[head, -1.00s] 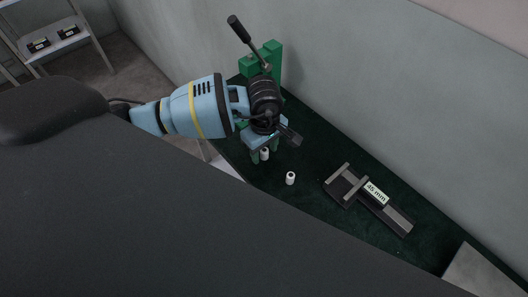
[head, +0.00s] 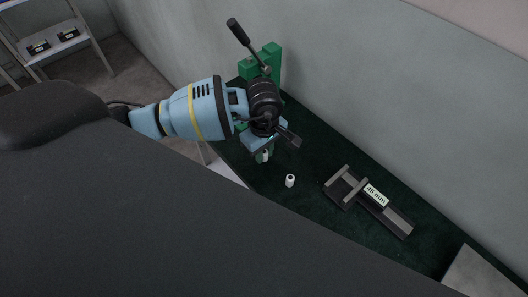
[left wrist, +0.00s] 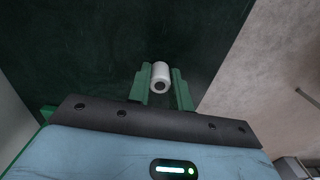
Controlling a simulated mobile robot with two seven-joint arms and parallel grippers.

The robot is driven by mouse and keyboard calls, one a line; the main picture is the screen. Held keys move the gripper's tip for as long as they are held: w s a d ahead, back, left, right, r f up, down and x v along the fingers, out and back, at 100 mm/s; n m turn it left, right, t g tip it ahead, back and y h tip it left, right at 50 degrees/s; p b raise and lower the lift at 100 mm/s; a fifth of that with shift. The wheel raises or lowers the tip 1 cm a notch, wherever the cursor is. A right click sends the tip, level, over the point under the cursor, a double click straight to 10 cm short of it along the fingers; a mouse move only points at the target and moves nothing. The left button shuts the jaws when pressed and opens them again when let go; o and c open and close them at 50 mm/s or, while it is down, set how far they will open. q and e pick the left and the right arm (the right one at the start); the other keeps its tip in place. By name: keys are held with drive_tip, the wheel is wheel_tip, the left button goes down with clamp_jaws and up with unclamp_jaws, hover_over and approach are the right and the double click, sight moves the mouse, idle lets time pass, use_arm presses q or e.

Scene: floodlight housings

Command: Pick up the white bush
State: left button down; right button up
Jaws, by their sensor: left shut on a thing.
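My left gripper (head: 264,155) points down over the dark green mat. Its green fingers are shut on a white bush (head: 265,156), a small white cylinder. In the left wrist view the same white bush (left wrist: 161,72) sits between the two fingertips (left wrist: 162,86), with a dark hole in its end facing the camera. I cannot tell whether it touches the mat. A second white bush (head: 290,180) stands upright on the mat, to the right of the gripper and apart from it. My right gripper is not in view.
A green stand with a black-handled lever (head: 240,32) rises behind my left gripper, by the wall. A grey gauge fixture marked 45 mm (head: 370,200) lies to the right on the dark green mat (head: 325,155). A shelf (head: 55,42) stands far left.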

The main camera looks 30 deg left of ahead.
use_arm(q)
drive_tip(key=shift+r, duration=0.35)
wheel_tip(320, 180, up, 2)
drive_tip(key=shift+r, duration=0.15)
drive_tip(key=s+d, duration=0.3)
drive_tip(key=s, duration=0.4)
drive_tip(key=s+d+r, duration=0.1)
drive_tip(key=s+d, duration=0.3)
drive_tip(key=s, duration=0.3)
drive_tip(key=shift+s+r+b, duration=0.3)
drive_tip(key=shift+b, duration=0.1)
